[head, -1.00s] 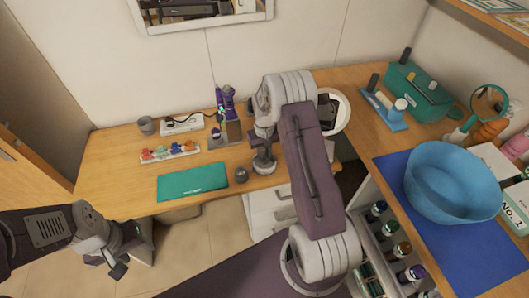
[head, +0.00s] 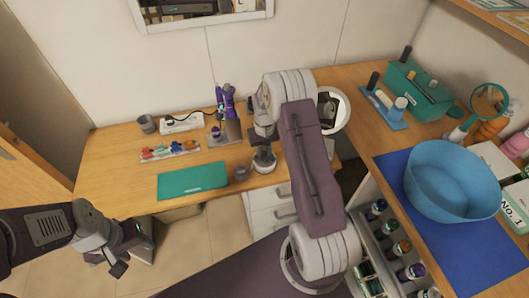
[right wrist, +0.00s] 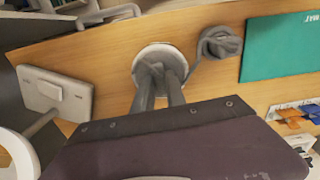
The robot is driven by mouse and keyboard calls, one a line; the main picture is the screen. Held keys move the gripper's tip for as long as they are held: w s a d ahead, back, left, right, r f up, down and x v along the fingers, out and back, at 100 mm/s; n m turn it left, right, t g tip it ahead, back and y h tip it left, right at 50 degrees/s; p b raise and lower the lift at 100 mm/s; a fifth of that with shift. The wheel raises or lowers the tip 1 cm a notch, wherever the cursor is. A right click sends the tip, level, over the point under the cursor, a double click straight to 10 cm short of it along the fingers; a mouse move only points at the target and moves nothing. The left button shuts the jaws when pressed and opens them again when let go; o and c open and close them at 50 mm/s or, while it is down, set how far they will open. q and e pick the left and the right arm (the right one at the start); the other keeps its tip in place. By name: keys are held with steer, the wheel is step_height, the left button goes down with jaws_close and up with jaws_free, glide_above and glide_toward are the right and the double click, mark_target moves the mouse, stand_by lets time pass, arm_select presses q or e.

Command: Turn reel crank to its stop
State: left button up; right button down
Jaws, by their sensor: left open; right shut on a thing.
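The reel (right wrist: 160,53) is a pale round piece on the wooden desk, seen in the right wrist view between my fingers. In the head view the reel (head: 264,163) is mostly covered by my right arm. My right gripper (right wrist: 158,72) is shut at its middle, on the crank; the crank itself is almost wholly hidden by the fingers. A grey cord runs from beside the reel to a grey bundle (right wrist: 220,43), also in the head view (head: 241,173). My left gripper (head: 118,266) is open and empty, off the desk's front left.
A green mat (head: 192,181) lies left of the reel. Behind it are a strip of small coloured items (head: 170,151), a power strip (head: 182,122), a grey cup (head: 147,124) and a purple item (head: 226,100). A blue basin (head: 450,182) stands on the right counter.

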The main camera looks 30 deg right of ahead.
steer(key=c, duration=1.4)
jaws_free()
steer(key=shift+o, duration=0.2)
steer(key=shift+s, duration=0.1)
step_height(320, 180, up, 9)
steer(key=shift+o, duration=0.3)
